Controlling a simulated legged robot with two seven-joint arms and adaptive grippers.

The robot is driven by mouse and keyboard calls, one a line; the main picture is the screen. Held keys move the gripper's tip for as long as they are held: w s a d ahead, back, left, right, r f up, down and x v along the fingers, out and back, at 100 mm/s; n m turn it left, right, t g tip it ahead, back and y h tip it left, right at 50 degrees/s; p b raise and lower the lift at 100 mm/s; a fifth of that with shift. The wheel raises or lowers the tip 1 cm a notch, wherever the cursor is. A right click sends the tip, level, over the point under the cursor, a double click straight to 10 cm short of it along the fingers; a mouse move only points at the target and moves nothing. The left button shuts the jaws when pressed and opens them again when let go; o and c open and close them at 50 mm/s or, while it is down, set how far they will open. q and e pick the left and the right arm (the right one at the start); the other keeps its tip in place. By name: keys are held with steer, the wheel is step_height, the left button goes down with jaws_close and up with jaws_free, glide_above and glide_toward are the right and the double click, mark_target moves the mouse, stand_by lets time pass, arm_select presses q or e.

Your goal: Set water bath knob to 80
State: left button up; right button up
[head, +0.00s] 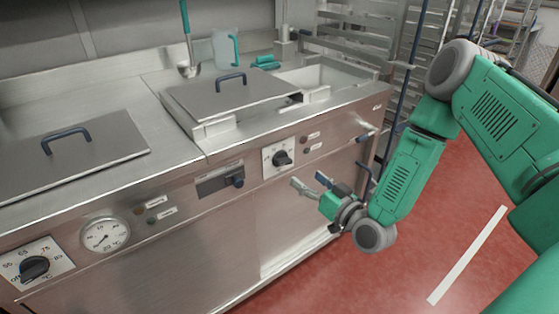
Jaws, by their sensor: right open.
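A black rotary knob (281,158) on a white dial plate (268,171) sits on the steel front panel near the middle; its scale is too small to read. No label tells me clearly which one is the water bath knob. My right gripper (309,182) is open and empty, in front of the panel, below and right of the middle knob, and appears apart from it. My left gripper is not in view.
A round gauge (105,234) and a small display box with a dark knob (220,180) are on the same panel. Lidded basins (228,98) fill the counter; a ladle (187,60) and jug (225,47) stand behind.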

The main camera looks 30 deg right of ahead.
mark_target(286, 164)
steer(key=w+b, duration=0.1)
steer(key=w, duration=0.2)
steer(key=w+b, duration=0.1)
steer(key=w, duration=0.2)
steer(key=w+a+b, duration=0.1)
steer(key=w, duration=0.2)
steer(key=shift+f, duration=0.1)
steer(key=shift+w, duration=0.1)
steer(key=shift+w, duration=0.1)
steer(key=shift+w+a+r, duration=0.15)
steer(key=shift+w+r, duration=0.05)
steer(key=shift+w, duration=0.15)
